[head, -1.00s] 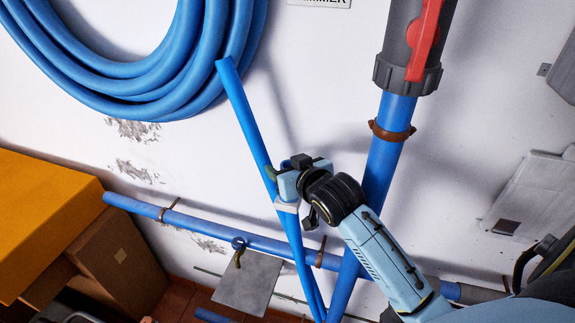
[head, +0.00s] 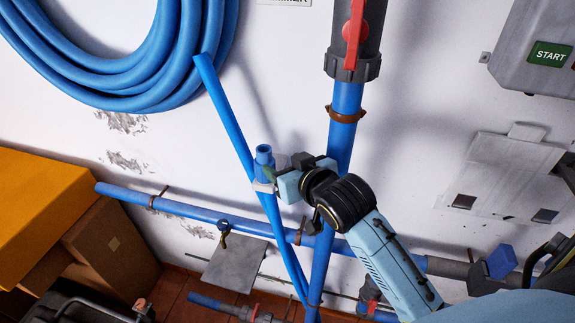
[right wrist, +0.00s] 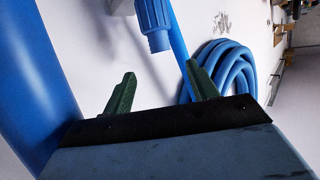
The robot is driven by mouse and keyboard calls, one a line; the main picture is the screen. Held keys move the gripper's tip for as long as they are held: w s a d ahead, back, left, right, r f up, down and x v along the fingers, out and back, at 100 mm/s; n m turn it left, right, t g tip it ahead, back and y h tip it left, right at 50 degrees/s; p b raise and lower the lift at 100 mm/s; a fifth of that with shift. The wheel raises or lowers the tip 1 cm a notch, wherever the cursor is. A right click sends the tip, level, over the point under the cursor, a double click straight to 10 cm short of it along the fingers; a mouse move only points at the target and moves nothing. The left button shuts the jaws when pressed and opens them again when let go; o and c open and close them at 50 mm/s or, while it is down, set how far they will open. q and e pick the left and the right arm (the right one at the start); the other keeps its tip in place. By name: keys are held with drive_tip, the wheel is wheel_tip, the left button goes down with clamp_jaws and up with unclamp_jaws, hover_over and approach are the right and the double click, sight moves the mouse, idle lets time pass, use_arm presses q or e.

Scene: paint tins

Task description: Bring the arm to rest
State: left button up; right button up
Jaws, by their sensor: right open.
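My right arm comes in from the lower right in the head view, and its gripper (head: 272,178) is at the middle. The right gripper is open; its two green fingers stand apart with nothing between them in the right wrist view (right wrist: 162,88). A short blue pipe fitting (head: 264,157) stands upright at a pale clip (head: 263,188), just left of the gripper. In the right wrist view the fitting (right wrist: 154,20) is beyond the fingertips, apart from them. My left gripper is not in view.
A thick blue pipe (head: 347,100) with a red-handled valve runs down the wall beside my right arm. A thin slanted blue pipe (head: 222,105) passes behind the gripper. A blue hose coil (head: 120,80), an orange box (head: 35,205) and a START box (head: 525,45) are around.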

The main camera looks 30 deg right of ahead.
idle(0.3)
drive_tip(key=s+a+f+n+g, duration=0.15)
drive_tip(key=s+f+g, duration=0.35)
drive_tip(key=s+f, duration=0.55)
drive_tip(key=s+a+f+n+g, duration=0.15)
drive_tip(key=s+f+g, duration=0.5)
drive_tip(key=s, duration=0.75)
wheel_tip(320, 180, down, 33)
drive_tip(key=s+b, duration=0.2)
drive_tip(key=b, duration=0.7)
drive_tip(key=s+d+f+b, duration=0.1)
drive_tip(key=s+f+b, duration=0.3)
drive_tip(key=s+f, duration=0.4)
drive_tip(key=s+d+f+g+b, duration=0.1)
drive_tip(key=s+f+b, duration=0.4)
drive_tip(key=f, duration=1.1)
drive_tip(key=s, duration=0.3)
drive_tip(key=shift+d+m, duration=0.3)
drive_tip(key=shift+d, duration=0.1)
drive_tip(key=shift+s+g, duration=0.1)
drive_tip(key=shift+g, duration=0.15)
